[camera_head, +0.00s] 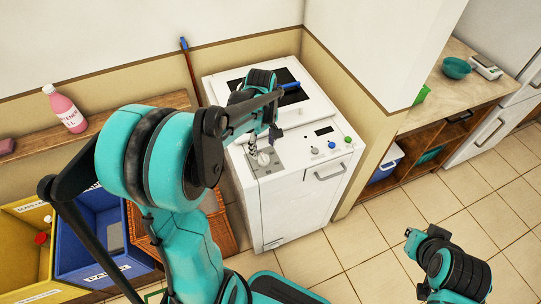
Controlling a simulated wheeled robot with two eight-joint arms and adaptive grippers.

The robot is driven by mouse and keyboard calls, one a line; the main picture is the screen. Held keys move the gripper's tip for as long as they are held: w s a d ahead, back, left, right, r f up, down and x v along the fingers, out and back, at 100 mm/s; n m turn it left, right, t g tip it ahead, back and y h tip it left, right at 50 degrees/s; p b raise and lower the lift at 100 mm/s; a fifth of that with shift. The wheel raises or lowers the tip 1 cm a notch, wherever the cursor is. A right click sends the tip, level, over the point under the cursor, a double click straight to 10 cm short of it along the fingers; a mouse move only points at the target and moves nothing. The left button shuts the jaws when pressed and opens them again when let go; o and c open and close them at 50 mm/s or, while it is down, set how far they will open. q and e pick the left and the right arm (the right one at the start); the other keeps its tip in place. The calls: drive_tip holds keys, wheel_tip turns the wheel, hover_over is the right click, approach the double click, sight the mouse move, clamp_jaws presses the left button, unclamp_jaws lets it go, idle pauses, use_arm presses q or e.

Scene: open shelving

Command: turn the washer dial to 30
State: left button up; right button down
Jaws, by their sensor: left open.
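The white washer (283,207) stands in the corner with its control panel on top at the front. Its white dial (263,158) sits on a grey plate (274,169) at the panel's left side. My left arm reaches in over the washer, and my left gripper (251,150) is open just above and beside the dial; I cannot tell whether it touches. The dial's setting and scale marks are too small to read. My right arm shows at the lower right, and its gripper cannot be made out.
A pink bottle (67,110) stands on the wooden shelf at left. Yellow and blue bins (92,233) sit below it. The tiled floor in front is clear.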

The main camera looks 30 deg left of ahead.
sight(263, 156)
use_arm(q)
wheel_tip(263, 156, down, 6)
drive_tip(key=shift+r+b, duration=0.1)
drive_tip(key=shift+b, duration=0.85)
drive_tip(key=c, duration=1.2)
